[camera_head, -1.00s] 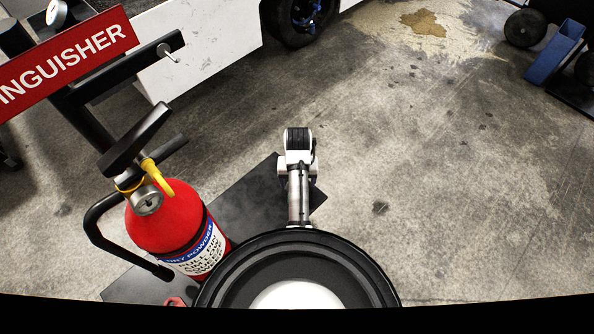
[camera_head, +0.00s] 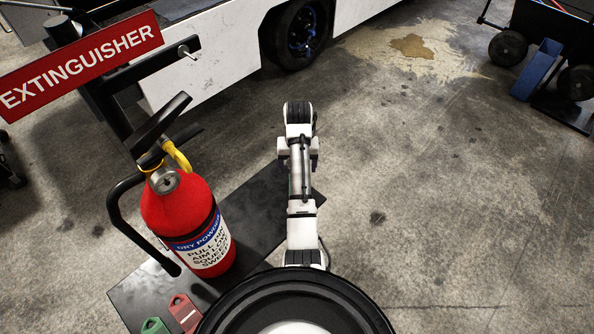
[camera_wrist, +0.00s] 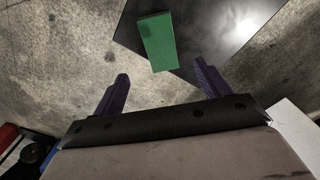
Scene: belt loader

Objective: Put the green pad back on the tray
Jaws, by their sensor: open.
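The green pad (camera_wrist: 158,40) is a plain rectangular block at the top middle of the wrist view. It appears over a flat black plate (camera_wrist: 205,20), with its near end reaching slightly past the plate's edge. I cannot tell whether it rests there or whether this plate is the tray. My gripper (camera_wrist: 161,72) is open, its two purple fingers apart, with nothing between them. The pad lies ahead of the fingertips.
A red extinguisher (camera_head: 187,218) stands left of my arm on a black plate (camera_head: 257,205), with a red tag (camera_head: 184,312) and a green tag (camera_head: 155,326) nearby. A red sign (camera_head: 80,65) is above. A white vehicle (camera_head: 215,50) stands behind. Floor (camera_head: 450,200) at right is clear.

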